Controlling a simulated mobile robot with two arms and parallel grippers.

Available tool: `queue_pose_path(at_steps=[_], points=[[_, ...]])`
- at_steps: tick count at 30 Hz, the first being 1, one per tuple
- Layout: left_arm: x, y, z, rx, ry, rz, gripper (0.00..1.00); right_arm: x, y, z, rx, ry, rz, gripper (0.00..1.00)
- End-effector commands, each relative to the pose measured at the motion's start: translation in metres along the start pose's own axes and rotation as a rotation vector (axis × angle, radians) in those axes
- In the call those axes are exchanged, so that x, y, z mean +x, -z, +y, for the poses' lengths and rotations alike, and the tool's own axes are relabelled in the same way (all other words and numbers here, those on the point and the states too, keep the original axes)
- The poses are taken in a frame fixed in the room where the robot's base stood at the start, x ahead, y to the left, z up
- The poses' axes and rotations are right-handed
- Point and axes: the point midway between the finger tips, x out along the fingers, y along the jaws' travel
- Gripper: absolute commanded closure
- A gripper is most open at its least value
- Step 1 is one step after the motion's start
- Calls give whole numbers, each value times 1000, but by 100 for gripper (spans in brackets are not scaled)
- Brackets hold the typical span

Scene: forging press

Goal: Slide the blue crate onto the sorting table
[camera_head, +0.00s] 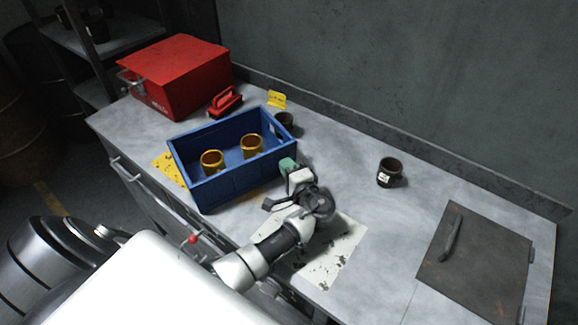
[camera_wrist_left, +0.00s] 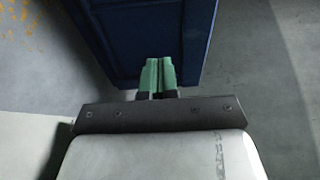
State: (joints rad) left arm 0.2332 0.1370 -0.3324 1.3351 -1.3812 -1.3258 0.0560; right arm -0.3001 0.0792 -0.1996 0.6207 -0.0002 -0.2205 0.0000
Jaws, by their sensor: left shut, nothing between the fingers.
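The blue crate (camera_head: 222,184) stands on the grey table (camera_head: 335,160), its near left part over a yellow worn patch (camera_head: 168,168). It holds two yellow cups (camera_head: 251,145). My left gripper (camera_head: 288,164) is at the crate's right end, with its green fingertips close to the end wall. In the left wrist view the green fingers (camera_wrist_left: 158,75) are pressed together with nothing between them, right at the crate's dark blue wall (camera_wrist_left: 140,30). I cannot tell whether they touch it. My right gripper is not in view.
A red metal box (camera_head: 180,75), a red-handled brush (camera_head: 225,101) and a yellow sign (camera_head: 277,99) are behind the crate. Dark cups stand behind it (camera_head: 284,121) and to the right (camera_head: 390,172). A dark hatch (camera_head: 478,262) is far right.

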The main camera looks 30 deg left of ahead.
Motion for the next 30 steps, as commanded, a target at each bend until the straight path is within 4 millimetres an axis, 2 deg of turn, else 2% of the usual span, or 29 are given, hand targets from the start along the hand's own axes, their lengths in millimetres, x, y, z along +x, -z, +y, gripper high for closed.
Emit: queue_pose_path(at_steps=[4,9,15,19,30], points=[[21,-22,1,2,2,-4,100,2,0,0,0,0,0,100],[57,-58,2,2,4,-5,100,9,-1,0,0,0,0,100],[88,-88,1,2,2,-3,100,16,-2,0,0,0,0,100],[95,-95,0,1,1,-1,100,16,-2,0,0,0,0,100],[96,-95,0,0,1,-1,100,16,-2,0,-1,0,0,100]])
